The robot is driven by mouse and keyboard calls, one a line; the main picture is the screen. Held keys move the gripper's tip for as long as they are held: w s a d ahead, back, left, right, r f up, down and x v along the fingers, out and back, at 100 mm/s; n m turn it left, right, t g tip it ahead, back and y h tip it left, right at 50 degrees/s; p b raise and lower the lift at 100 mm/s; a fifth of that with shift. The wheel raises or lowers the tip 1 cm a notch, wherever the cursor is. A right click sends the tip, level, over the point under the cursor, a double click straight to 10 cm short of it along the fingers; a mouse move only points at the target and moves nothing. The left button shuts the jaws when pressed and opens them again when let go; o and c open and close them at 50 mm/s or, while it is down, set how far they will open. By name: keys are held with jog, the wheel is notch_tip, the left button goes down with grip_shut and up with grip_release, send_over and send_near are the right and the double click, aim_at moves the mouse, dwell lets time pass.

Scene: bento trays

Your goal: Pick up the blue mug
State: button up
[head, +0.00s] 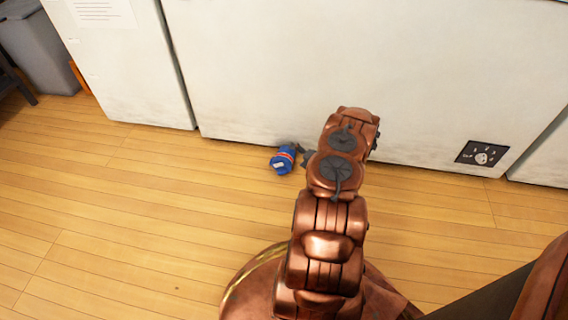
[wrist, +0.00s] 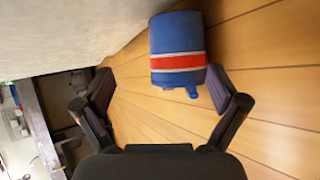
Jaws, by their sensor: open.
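The blue mug (head: 283,160) stands or lies on the wooden floor near the foot of the white wall panel; it has a red and white band. In the wrist view the mug (wrist: 178,43) is at the top centre, beyond the fingertips and nearer the right finger. My gripper (wrist: 161,96) is open, with nothing between its two dark fingers. In the head view only a dark part of my gripper (head: 307,156) shows beside the mug, on its right; my arm hides the rest. I cannot tell whether a finger touches the mug.
The white panel (head: 350,80) rises close behind the mug. A small dark square plate (head: 482,153) is low on it at right. A grey bin (head: 45,45) stands at the far left. The wooden floor (head: 120,210) at left is clear.

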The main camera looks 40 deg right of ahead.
aim_at(292, 158)
jog(key=shift+s+a+f, duration=0.1)
jog(key=shift+s+f, duration=0.25)
jog(key=shift+f, duration=0.3)
jog(key=shift+s+a+f, duration=0.1)
jog(key=shift+s+f, duration=0.2)
jog(key=shift+f, duration=0.3)
jog(key=shift+f+n+b, duration=0.25)
jog(key=shift+n+b, duration=0.05)
jog(key=shift+b, duration=0.1)
jog(key=b+x, duration=0.4)
jog(key=x, duration=0.3)
jog(key=shift+w+d, duration=0.15)
jog(key=shift+w, duration=0.15)
jog(key=shift+r, duration=0.1)
jog(key=shift+c, duration=0.3)
jog(key=c, duration=1.3)
